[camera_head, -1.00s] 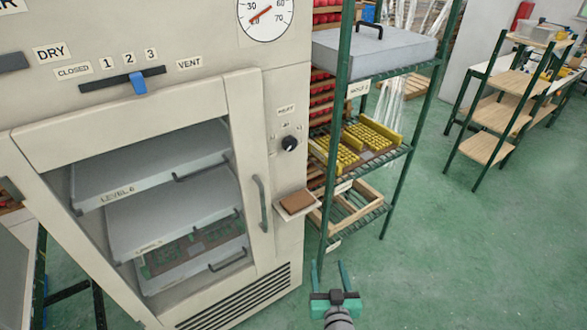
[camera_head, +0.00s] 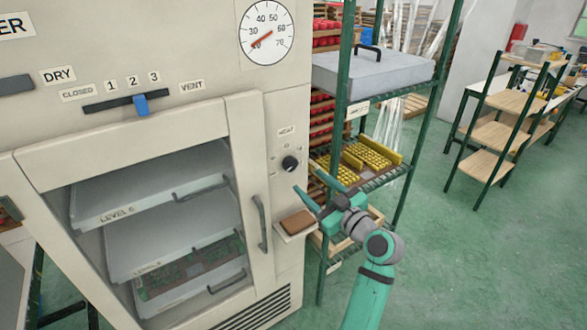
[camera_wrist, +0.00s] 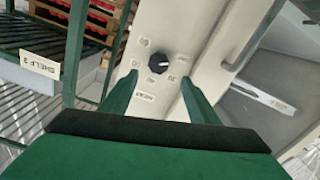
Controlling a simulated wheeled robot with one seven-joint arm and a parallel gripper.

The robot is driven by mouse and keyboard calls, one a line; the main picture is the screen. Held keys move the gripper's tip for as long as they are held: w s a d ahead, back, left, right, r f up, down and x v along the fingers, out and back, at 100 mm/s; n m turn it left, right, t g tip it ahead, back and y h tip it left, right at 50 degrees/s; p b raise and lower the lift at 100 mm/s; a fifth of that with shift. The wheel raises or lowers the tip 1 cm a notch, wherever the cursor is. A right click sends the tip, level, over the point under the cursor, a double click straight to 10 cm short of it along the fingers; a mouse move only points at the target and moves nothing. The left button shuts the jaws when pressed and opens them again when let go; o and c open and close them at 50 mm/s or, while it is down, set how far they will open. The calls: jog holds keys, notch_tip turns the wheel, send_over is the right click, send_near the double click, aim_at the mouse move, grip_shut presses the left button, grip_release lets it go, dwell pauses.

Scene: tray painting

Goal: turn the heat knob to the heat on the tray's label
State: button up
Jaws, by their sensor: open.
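The black heat knob (camera_head: 290,163) sits on the cream cabinet's right front panel, below a HEAT label (camera_head: 286,132). My gripper (camera_head: 307,186) is open and empty, a little right of and below the knob in the head view. In the wrist view my gripper's two green fingers (camera_wrist: 155,90) spread to either side of the knob, apart from it. Trays with LEVEL labels (camera_head: 118,214) show inside the cabinet; no heat value is readable on them.
The cabinet door handle (camera_head: 261,222) is left of the knob. A small ledge with a brown pad (camera_head: 298,222) juts out below it. A green shelf rack (camera_head: 335,150) stands close on the right.

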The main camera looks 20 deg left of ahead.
aim_at(292, 166)
jog(key=x, duration=1)
jog(key=shift+w+d, duration=0.1)
jog(key=shift+w, duration=0.05)
jog(key=c, duration=1)
